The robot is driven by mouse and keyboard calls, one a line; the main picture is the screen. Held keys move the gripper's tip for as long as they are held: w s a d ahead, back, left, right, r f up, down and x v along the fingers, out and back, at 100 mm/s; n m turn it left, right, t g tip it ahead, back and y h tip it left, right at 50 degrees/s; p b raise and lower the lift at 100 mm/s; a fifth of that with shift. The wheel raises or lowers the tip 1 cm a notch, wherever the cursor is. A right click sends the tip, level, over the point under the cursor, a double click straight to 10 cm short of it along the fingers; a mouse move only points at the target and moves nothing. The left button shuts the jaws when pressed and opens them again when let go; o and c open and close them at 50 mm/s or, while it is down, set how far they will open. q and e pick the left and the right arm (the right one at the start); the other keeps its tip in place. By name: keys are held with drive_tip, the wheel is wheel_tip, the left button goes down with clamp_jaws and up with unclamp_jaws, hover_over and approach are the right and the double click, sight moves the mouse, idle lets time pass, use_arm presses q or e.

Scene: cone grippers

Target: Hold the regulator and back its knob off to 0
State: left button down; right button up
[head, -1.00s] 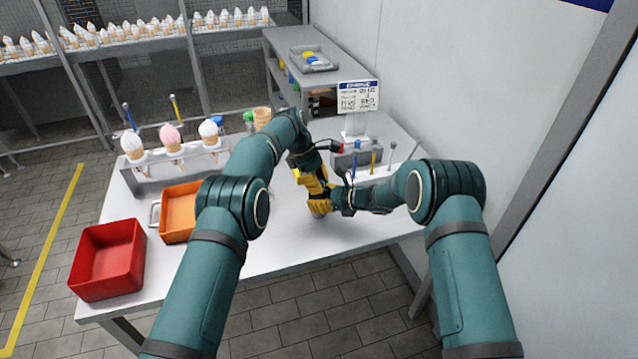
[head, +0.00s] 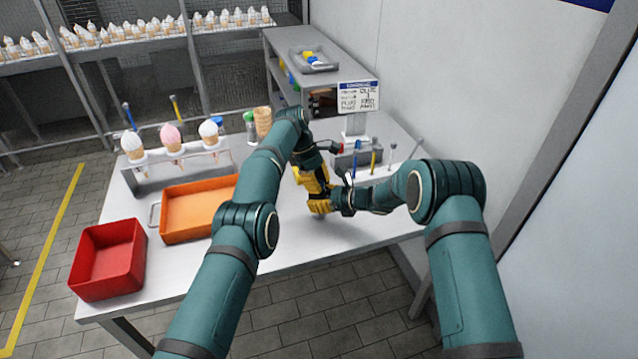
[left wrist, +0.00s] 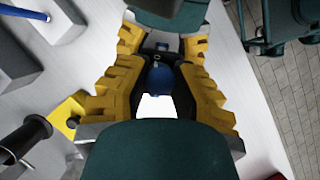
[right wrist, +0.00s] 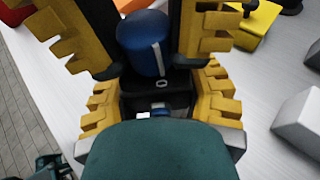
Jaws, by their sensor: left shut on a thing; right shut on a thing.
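The regulator has a blue knob (right wrist: 141,40) with a white line and a dark body (right wrist: 158,88); both show in the right wrist view. My left gripper (head: 315,181) is shut on the knob, which also shows between its yellow fingers in the left wrist view (left wrist: 160,79). My right gripper (head: 321,204) is shut on the body. The two grippers face each other above the table. In the head view the fingers hide the regulator. I cannot read any scale on it.
An orange tray (head: 200,211) and a red bin (head: 108,262) are on the left of the white table (head: 255,251). A cone rack (head: 180,175) stands behind. A grey tool block (head: 346,160) and a sign (head: 358,97) stand close behind the grippers. The front of the table is clear.

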use_arm(q)
drive_tip(key=shift+d+f, duration=0.1)
drive_tip(key=c, duration=0.7)
unclamp_jaws()
drive_tip(key=shift+c, duration=0.2)
drive_tip(key=shift+n, duration=0.4)
drive_tip(key=shift+n+t, duration=0.3)
drive_tip(key=shift+n, duration=0.1)
drive_tip(key=n+t, duration=0.2)
drive_tip(key=n, duration=0.4)
drive_tip(key=shift+s, duration=0.1)
drive_tip(key=v, duration=1.2)
drive_tip(key=shift+s+n+t, duration=0.3)
drive_tip(key=shift+s+t, duration=0.05)
drive_tip(key=shift+t, duration=0.05)
